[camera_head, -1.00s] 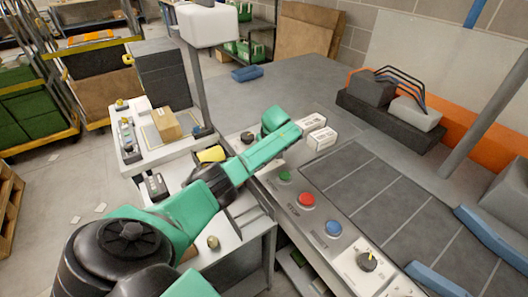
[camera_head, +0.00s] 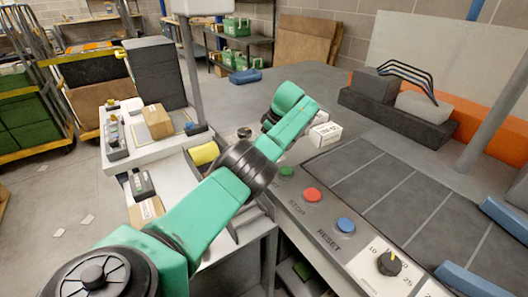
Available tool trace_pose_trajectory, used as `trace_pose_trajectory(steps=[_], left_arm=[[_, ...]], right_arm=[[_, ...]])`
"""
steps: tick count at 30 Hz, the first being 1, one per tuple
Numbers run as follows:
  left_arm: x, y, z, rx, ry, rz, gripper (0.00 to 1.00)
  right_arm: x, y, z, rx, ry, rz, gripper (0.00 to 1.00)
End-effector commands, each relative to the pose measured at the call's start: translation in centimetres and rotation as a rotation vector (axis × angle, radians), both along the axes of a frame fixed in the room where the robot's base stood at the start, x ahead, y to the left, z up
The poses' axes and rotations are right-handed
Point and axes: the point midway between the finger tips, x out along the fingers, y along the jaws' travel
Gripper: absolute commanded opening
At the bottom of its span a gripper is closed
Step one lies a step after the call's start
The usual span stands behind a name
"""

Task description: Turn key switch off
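A black rotary switch with a yellow mark (camera_head: 389,262) sits on a white plate at the near right end of the control panel (camera_head: 325,231). A second dark round knob (camera_head: 244,132) stands at the panel's far end, just left of my arm; I cannot tell which is the key switch. My green and black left arm reaches from the lower left across the panel's far end. My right gripper is out of view.
Green (camera_head: 286,171), red (camera_head: 312,194) and blue (camera_head: 346,225) buttons line the panel. A post (camera_head: 496,95) stands at right. A cardboard box (camera_head: 158,121) and a yellow roll (camera_head: 205,153) are at left.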

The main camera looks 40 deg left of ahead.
Motion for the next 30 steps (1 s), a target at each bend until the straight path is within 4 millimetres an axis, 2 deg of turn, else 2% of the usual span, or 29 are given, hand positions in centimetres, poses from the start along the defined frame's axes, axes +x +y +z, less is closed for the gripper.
trace_pose_trajectory(steps=[4, 18, 19, 20, 21, 30], left_arm=[[-0.03, 0.0, -0.18, 0.001, 0.003, 0.013, 0.0], [-0.05, 0.03, -0.05, -0.001, 0.002, 0.02, 0.0], [-0.05, 0.03, -0.05, -0.001, 0.002, 0.02, 0.6], [-0.05, 0.03, -0.05, -0.001, 0.002, 0.02, 0.72], [-0.04, 0.02, -0.04, -0.001, 0.001, 0.02, 0.79], [0.01, -0.02, 0.07, 0.0, 0.001, 0.019, 0.79]], right_arm=[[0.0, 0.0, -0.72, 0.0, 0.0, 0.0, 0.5], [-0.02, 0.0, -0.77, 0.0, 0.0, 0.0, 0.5], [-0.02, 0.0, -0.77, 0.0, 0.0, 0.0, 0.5], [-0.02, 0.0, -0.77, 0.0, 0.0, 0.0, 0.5], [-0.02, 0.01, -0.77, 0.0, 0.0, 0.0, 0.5], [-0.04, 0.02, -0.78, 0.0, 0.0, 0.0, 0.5]])
